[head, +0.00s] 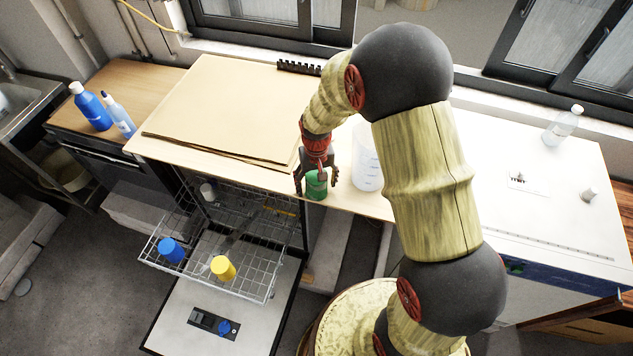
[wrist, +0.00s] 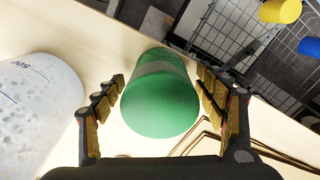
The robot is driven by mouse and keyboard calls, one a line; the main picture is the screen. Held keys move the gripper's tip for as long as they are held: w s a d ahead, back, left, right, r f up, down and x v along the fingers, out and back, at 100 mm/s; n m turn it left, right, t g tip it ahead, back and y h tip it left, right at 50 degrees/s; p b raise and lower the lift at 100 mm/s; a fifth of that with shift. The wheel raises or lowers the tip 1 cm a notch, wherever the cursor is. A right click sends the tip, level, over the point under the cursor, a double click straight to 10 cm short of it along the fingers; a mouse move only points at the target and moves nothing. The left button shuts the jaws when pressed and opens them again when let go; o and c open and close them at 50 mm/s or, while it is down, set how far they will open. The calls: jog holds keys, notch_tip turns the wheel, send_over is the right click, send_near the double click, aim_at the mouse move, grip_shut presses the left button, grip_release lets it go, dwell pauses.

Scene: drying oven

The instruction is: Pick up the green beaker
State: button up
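The green beaker (head: 316,185) stands on the wooden counter near its front edge, above the open dishwasher. In the wrist view the green beaker (wrist: 160,95) lies between the two fingers of my gripper (wrist: 162,105). Both fingers are spread, and a gap shows on each side between them and the beaker. My gripper (head: 316,175) also shows in the head view, around the beaker from above. It is open and holds nothing.
A large translucent white beaker (head: 367,165) stands close to the right of the green one. Brown cardboard sheets (head: 230,108) lie to the left. The dishwasher rack (head: 225,255) below holds a blue beaker (head: 171,250) and a yellow beaker (head: 223,268).

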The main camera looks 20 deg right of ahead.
jog(key=shift+c, duration=1.2)
jog(key=c, duration=0.9)
jog(key=shift+r, duration=0.1)
